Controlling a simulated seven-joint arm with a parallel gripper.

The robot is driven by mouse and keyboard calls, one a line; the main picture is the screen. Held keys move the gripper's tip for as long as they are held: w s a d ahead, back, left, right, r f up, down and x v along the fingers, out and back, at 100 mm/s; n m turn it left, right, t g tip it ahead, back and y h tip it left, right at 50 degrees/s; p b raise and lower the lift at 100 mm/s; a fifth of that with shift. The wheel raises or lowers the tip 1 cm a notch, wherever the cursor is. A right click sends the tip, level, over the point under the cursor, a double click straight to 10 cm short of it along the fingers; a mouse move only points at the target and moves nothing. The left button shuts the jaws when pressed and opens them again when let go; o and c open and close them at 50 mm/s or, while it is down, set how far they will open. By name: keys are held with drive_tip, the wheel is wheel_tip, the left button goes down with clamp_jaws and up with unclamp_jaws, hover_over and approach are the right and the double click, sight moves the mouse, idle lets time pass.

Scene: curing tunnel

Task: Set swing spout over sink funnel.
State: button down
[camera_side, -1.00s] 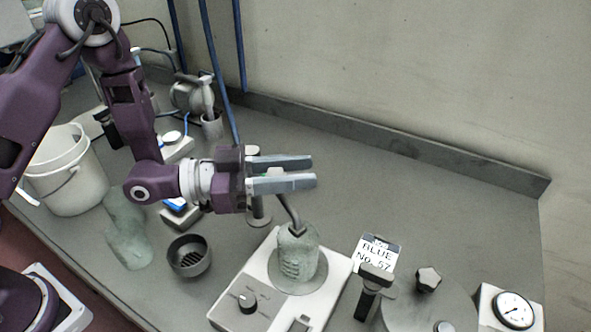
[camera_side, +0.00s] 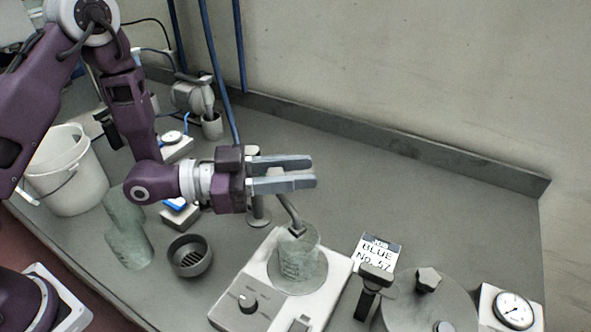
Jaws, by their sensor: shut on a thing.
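The swing spout (camera_side: 289,211) is a thin bent grey tube beside an upright post (camera_side: 259,208). Its lower tip hangs over the mouth of a clear glass beaker (camera_side: 299,262), which stands on a white hotplate. My gripper (camera_side: 286,174) lies level above the post and seems closed around the upper part of the spout; the fingers hide the exact contact. The sink funnel (camera_side: 190,257) is a dark round cup with a slotted grate, on the bench to the left of the hotplate. The spout tip is not over it.
Two greenish glass vessels (camera_side: 129,247) and a white bucket (camera_side: 70,175) stand left of the funnel. The hotplate (camera_side: 247,285) has a knob. A "BLUE NO. 57" card (camera_side: 376,253) and a dial gauge (camera_side: 513,309) are at right.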

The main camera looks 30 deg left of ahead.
drive_tip(key=shift+s+a, duration=0.1)
idle(0.3)
drive_tip(key=s+a+m+g, duration=0.8)
drive_tip(key=a+m+g, duration=0.3)
drive_tip(key=g, duration=1)
drive_tip(key=shift+a+m, duration=0.15)
drive_tip(key=shift+m, duration=1.65)
drive_tip(key=shift+s, duration=0.1)
drive_tip(key=c, duration=1.1)
unclamp_jaws()
drive_tip(key=v, duration=0.7)
